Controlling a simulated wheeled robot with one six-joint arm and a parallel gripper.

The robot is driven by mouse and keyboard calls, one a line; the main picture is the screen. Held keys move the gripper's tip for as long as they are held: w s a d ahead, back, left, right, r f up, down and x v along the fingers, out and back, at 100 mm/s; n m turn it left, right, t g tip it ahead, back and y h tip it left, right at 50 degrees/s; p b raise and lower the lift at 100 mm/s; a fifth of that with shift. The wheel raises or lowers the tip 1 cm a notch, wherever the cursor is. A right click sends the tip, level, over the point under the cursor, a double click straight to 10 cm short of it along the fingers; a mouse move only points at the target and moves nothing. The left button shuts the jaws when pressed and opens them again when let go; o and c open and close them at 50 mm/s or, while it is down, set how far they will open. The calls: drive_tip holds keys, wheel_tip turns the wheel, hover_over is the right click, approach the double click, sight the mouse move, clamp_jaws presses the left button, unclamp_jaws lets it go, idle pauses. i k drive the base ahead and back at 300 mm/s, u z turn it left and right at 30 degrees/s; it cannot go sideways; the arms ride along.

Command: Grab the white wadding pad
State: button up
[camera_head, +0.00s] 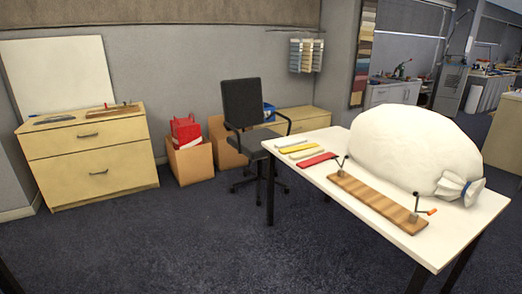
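A large, rounded white wadding pad (410,145) sits on the white table (300,172) at the right of the head view. It looks like a stuffed sack, with a gathered end (462,190) tied by a blue band at its lower right. It rests on the tabletop and covers much of the far right part of it. My gripper is not in view, so its place relative to the pad cannot be seen.
A wooden board with metal clamps (376,203) lies in front of the pad. Red (304,163) and yellow (298,148) strips lie at the table's left end. A black chair (243,115) stands behind. Drawers (90,160) stand far left. The carpet (190,235) is clear.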

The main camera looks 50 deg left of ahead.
sight(289, 142)
drive_tip(key=u, duration=1.5)
